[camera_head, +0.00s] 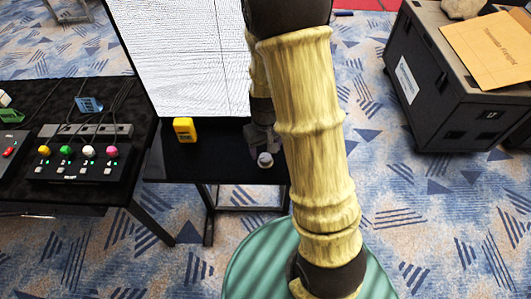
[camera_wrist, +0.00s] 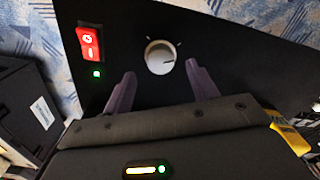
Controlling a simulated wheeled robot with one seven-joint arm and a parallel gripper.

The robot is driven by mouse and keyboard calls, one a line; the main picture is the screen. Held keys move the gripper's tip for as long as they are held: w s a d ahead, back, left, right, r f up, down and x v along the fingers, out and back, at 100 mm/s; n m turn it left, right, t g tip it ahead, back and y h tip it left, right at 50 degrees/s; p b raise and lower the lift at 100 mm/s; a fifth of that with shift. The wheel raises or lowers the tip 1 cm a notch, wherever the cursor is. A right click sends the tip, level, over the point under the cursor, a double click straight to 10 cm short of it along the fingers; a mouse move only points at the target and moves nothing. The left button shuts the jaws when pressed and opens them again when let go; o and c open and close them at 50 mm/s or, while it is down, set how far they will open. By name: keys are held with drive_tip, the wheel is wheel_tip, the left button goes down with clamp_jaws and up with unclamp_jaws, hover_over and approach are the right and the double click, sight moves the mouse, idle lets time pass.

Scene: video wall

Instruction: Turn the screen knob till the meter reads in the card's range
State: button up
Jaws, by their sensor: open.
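The white round knob (camera_wrist: 160,57) sits on a black panel with small tick marks around it. In the head view it shows as a pale disc (camera_head: 265,160) at the right of the black stand below the screen (camera_head: 185,55). My gripper (camera_wrist: 162,70) is open, its two purple-grey fingers below and to either side of the knob, with visible gaps. In the head view my gripper (camera_head: 262,138) is partly hidden behind my arm. A yellow device with a dark face (camera_head: 184,130), perhaps the meter, stands on the stand; its reading is too small to tell. I cannot identify the card.
A red rocker switch (camera_wrist: 88,43) and a lit green lamp (camera_wrist: 96,73) are left of the knob. A black table (camera_head: 95,190) at left holds a control box with coloured knobs (camera_head: 78,165). A black case (camera_head: 440,85) stands at right.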

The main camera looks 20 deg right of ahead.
sight(266, 157)
drive_tip(key=shift+f, duration=1.8)
drive_tip(key=c, duration=1)
